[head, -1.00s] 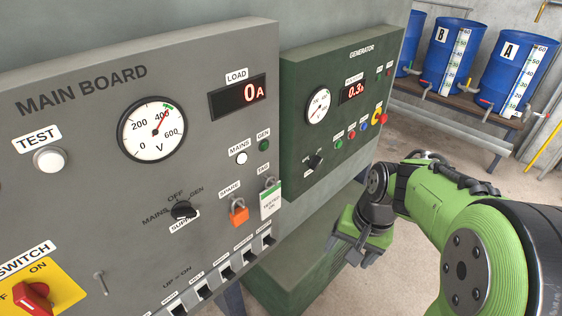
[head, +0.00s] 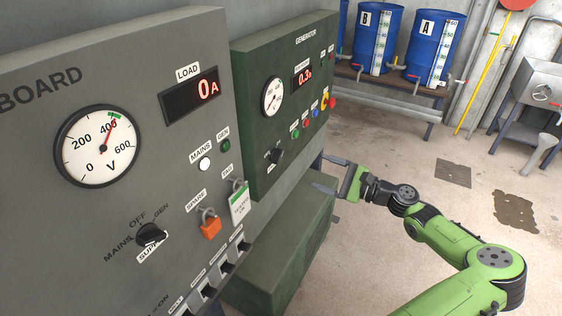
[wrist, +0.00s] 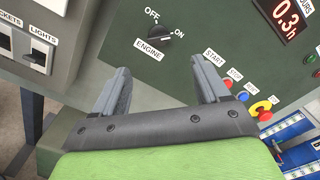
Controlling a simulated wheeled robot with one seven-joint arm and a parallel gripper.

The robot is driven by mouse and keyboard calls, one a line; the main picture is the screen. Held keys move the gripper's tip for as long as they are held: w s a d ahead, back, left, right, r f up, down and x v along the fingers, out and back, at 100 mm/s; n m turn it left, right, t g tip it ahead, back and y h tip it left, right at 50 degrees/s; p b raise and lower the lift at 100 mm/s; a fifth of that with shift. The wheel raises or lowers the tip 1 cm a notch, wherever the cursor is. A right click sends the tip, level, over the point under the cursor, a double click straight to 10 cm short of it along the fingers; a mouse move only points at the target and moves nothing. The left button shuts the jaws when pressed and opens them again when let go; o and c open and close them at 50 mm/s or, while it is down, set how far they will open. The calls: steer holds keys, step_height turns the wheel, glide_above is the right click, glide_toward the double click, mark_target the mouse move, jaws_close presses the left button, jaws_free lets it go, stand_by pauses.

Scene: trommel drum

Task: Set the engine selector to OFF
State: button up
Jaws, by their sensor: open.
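The engine selector is a black knob (wrist: 160,34) on the dark green generator panel (wrist: 230,75), with OFF above it, ON at its right and ENGINE below. In the wrist view its handle seems to point towards ON. In the head view the selector (head: 275,156) is small and its labels are unreadable. My gripper (head: 328,174) is open and empty, to the right of the selector and a little lower. In the wrist view the gripper's two fingers (wrist: 161,75) point towards the panel, with the knob beyond and between them; they do not touch it.
Coloured buttons (wrist: 232,88) sit right of the selector. The grey main board (head: 110,220) at left carries a similar supply selector (head: 150,235), an orange padlock (head: 209,224) and switches. A green box (head: 285,255) stands below the panel.

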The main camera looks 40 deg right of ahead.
mark_target(277, 157)
steer(key=b+x, duration=0.1)
steer(key=x, duration=1)
steer(key=shift+w+a+b, duration=0.2)
steer(key=shift+w+b, duration=0.1)
steer(key=shift+f, duration=0.1)
steer(key=shift+c, duration=0.3)
steer(key=c, duration=1)
